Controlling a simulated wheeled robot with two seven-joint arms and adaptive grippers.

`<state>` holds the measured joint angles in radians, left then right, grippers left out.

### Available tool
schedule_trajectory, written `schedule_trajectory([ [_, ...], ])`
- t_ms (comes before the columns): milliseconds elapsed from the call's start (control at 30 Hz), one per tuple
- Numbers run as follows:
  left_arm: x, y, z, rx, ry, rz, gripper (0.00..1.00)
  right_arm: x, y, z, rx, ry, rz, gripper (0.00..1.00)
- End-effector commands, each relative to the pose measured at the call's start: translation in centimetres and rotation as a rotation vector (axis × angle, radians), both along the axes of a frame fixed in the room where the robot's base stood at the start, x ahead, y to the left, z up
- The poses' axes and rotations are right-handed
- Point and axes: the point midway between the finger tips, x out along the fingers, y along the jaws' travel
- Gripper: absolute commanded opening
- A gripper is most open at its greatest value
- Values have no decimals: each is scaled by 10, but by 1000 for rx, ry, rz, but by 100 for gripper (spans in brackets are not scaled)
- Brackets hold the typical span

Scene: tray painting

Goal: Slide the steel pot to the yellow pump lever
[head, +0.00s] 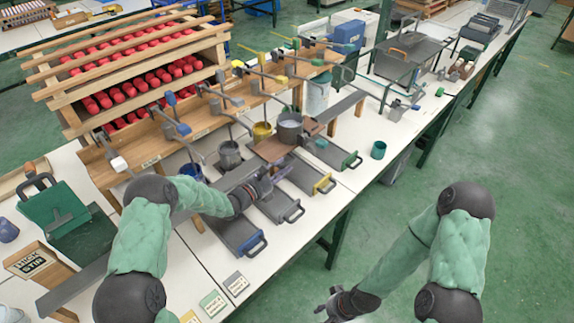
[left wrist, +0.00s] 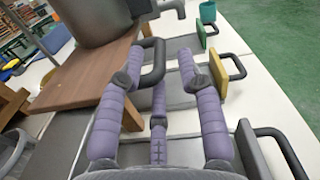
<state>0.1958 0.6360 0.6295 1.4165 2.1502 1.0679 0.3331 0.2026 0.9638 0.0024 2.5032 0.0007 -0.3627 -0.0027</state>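The steel pot (head: 289,129) stands upright on a brown wooden stand (head: 269,150). Its lower side shows at the top left of the left wrist view (left wrist: 95,22). A dark loop handle (left wrist: 160,62) lies between the fingertips, beside the stand; contact cannot be told. My right gripper (head: 326,303) hangs low at the bottom, away from the table.
Grey trays with loop handles line the table front, with blue (head: 251,242), yellow (head: 325,183) and green (head: 353,160) bars. A green cup (head: 378,150) is right.

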Motion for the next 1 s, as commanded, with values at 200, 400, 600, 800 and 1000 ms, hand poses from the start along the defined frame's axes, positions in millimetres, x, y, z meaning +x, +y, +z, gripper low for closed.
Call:
schedule_trajectory([
  [200,-35,30,0,0,1,3,36,0,0,0,0,0,0,40],
  [400,-57,47,-1,-1,2,2,36,0,0,0,0,0,0,40],
  [600,-67,54,-1,0,3,0,36,0,0,0,0,0,0,40],
  [800,-67,54,-1,0,3,-1,36,0,0,0,0,0,0,40],
  [1000,-67,54,-1,0,3,-1,36,0,0,0,0,0,0,40],
])
